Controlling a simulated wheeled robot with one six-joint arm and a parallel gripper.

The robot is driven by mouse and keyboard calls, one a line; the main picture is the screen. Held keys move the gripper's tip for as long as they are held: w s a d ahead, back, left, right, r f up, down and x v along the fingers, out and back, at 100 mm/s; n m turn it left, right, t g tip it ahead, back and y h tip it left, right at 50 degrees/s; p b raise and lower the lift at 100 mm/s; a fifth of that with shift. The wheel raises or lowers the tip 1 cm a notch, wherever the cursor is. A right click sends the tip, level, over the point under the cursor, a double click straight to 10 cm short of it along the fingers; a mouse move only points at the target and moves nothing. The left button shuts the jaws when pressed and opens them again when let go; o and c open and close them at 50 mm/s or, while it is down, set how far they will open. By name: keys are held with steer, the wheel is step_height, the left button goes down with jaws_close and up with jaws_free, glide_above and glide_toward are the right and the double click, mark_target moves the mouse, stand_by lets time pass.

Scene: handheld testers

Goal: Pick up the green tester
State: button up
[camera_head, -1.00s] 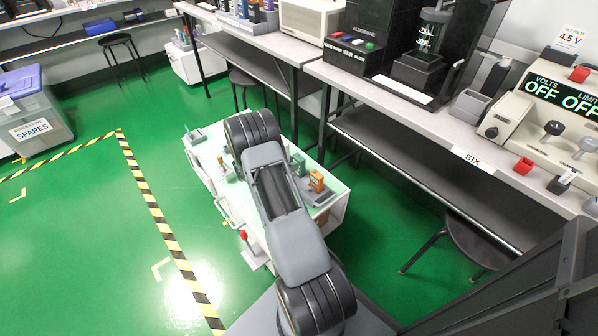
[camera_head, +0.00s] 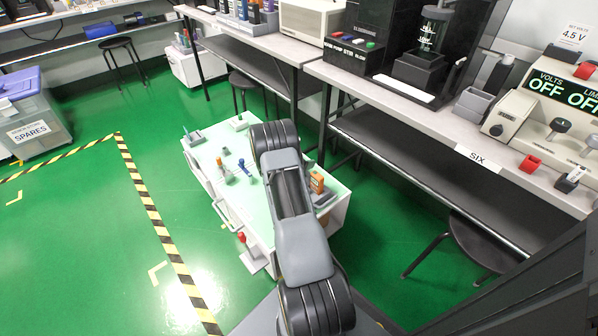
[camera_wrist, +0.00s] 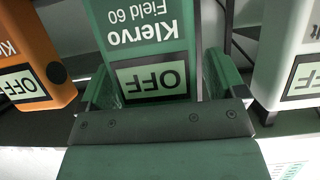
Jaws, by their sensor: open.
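The green tester (camera_wrist: 150,30) fills the upper middle of the wrist view, reading upside down "Klervo Field 60" with an OFF display. My gripper (camera_wrist: 160,85) is open, with one finger at each side of the tester's near end. The right finger is close beside it; I cannot tell whether either finger touches. The green tester cannot be made out in the head view, where my arm covers part of the cart top.
An orange tester (camera_wrist: 36,60) stands to the left of the green one and a white tester (camera_wrist: 290,60) to the right, both close to the fingers. In the head view an orange tester (camera_head: 317,182) is on the pale cart top (camera_head: 205,155), with small items at its left.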

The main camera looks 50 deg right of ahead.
steer(key=c, duration=1.3)
